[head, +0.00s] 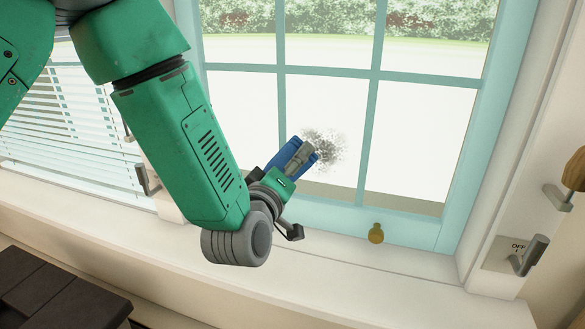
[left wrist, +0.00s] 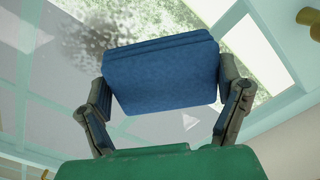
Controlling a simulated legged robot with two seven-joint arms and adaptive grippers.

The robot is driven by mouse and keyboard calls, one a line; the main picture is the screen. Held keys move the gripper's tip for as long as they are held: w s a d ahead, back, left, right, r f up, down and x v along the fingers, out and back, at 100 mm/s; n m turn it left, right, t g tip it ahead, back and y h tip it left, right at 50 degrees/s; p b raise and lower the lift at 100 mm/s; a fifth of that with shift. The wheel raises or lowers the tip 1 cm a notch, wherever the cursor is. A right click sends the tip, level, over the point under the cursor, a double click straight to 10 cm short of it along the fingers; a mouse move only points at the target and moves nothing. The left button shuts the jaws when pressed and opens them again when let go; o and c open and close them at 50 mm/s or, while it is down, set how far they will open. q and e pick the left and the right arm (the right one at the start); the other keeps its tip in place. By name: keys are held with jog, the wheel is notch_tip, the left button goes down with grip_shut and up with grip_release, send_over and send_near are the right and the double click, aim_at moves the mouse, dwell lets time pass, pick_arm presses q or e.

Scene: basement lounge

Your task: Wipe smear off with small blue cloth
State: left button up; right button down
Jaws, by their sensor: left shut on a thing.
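The small blue cloth (head: 287,153) is held in my left gripper (head: 304,152) in front of the window. In the left wrist view the cloth (left wrist: 162,73) looks like a thick folded pad, and the fingers of my left gripper (left wrist: 163,95) are shut on its two sides. The smear (head: 325,148) is a dark speckled patch on the window pane, just right of and partly behind the gripper. The smear also shows in the left wrist view (left wrist: 95,35), up and left of the cloth. Whether the cloth touches the glass cannot be told. My right gripper is not in view.
The teal window frame (head: 373,100) has bars that divide the panes. A brass knob (head: 376,233) sits on its lower rail. Blinds (head: 75,120) hang at the left. A dark wooden piece (head: 60,305) stands at the lower left.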

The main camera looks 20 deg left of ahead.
pick_arm(q)
jog(key=shift+a, duration=0.35)
jog(key=shift+w+d, duration=0.35)
jog(key=shift+d, duration=0.35)
jog(key=shift+w+a, duration=0.35)
jog(key=shift+a, duration=0.15)
jog(key=shift+w, duration=0.1)
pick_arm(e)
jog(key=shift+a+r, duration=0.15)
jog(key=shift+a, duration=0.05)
